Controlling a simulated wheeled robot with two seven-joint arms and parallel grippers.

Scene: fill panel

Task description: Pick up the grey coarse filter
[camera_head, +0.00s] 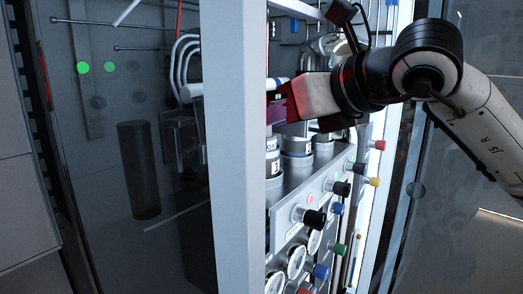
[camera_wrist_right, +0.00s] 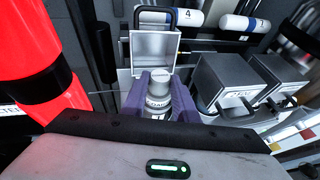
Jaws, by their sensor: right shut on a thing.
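In the right wrist view, the purple fingers of my right gripper (camera_wrist_right: 158,88) stand on either side of a grey metal cylinder, the grey coarse filter (camera_wrist_right: 158,84). They are shut on it; its lettering is too small to read. In the head view, my right arm reaches in from the right and my right gripper (camera_head: 281,108) is inside the open cabinet, partly behind the pale upright post. The held filter cannot be made out there. My left gripper is not in view.
A pale post (camera_head: 232,150) stands close left of the gripper. Below it are grey canisters (camera_head: 297,146) and a panel of coloured knobs (camera_head: 313,217). The wrist view shows a red cylinder (camera_wrist_right: 28,50) at left, metal boxes (camera_wrist_right: 228,82) at right and white numbered cylinders (camera_wrist_right: 243,25) behind.

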